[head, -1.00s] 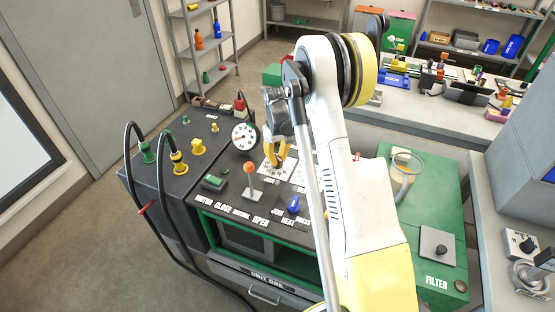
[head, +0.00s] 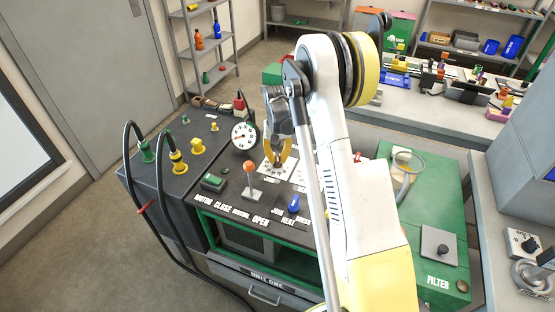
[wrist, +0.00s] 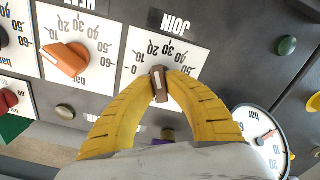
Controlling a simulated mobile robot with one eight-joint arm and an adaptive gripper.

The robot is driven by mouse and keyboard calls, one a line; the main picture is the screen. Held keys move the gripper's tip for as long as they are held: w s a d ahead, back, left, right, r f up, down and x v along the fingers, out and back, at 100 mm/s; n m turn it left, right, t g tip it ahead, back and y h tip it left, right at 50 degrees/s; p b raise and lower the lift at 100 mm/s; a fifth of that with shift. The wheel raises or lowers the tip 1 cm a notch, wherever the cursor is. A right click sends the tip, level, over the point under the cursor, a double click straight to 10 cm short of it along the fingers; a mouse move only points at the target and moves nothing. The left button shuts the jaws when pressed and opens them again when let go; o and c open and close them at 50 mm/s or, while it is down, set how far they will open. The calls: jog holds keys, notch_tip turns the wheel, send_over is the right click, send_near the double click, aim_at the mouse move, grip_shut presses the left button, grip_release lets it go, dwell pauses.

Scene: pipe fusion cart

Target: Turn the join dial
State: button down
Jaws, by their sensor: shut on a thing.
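The join dial (wrist: 159,84) is a small brown knob with a pale stripe. It sits on a white scale plate (wrist: 137,62) under the word JOIN, upside down in the wrist view. My gripper (wrist: 160,92) has its two yellow fingers closed on the sides of the dial. In the head view, my gripper (head: 277,161) points down at the white dial plates on the cart's dark top (head: 228,163). The dial itself is hard to make out there.
An orange dial (wrist: 66,60) on its own plate is beside the join dial. Hoses (head: 140,180) hang at the cart's left side.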

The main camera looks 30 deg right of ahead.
aim_at(277, 157)
jog(key=m, duration=0.4)
jog(key=shift+m, duration=2.2)
jog(key=c, duration=1.4)
grip_release()
notch_tip(277, 157, up, 12)
